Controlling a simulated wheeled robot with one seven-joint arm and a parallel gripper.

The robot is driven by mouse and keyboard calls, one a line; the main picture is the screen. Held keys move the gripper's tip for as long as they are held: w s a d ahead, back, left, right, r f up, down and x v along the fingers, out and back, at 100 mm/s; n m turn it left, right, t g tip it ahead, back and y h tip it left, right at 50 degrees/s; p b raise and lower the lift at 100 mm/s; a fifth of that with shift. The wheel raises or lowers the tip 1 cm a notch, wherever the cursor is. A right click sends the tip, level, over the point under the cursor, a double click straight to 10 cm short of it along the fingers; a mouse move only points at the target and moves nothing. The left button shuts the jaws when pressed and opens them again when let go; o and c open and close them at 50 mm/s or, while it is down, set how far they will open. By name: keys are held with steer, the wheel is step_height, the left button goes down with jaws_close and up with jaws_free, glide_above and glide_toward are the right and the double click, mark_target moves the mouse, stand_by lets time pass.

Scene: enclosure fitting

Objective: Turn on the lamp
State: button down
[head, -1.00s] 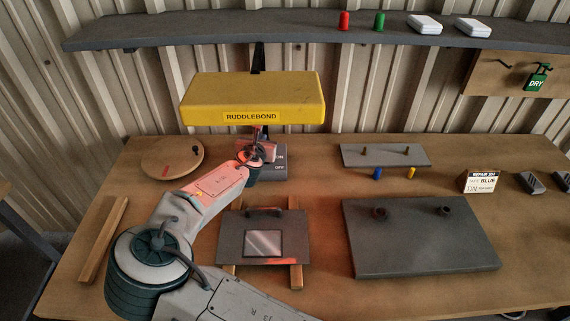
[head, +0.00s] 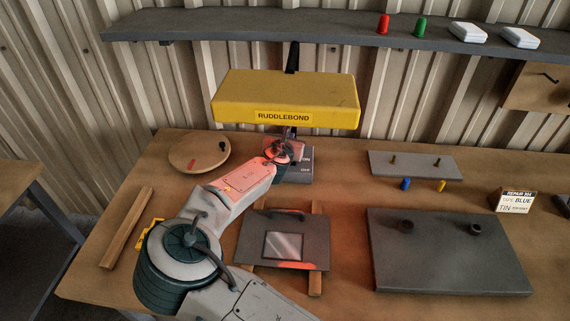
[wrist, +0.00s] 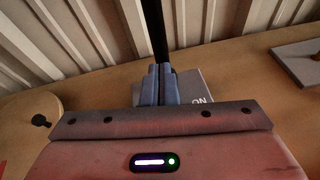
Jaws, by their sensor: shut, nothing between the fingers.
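The lamp is a yellow hood (head: 285,97) marked RUDDLEBOND, on a black post (wrist: 154,35) above the bench. A grey switch box (head: 300,176) with ON and OFF lettering sits under the hood; it also shows in the wrist view (wrist: 190,80), with ON readable at its right. My gripper (wrist: 159,72) is shut and empty, its fingers together in front of the box. I cannot tell whether they touch it; they hide part of it. Reddish light falls on my forearm and wrist beneath the hood.
A dark panel with a window (head: 284,245) lies on wooden strips in front. A thick grey plate (head: 450,262) with two collars lies right. A round wooden board (head: 199,155) lies left of the lamp. A shelf (head: 300,28) runs above; bare bench lies between lamp and pegged plate.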

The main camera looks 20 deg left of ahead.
steer(key=b+v, duration=0.2)
steer(key=v, duration=1.1)
steer(key=shift+s, duration=0.25)
steer(key=shift+r, duration=0.1)
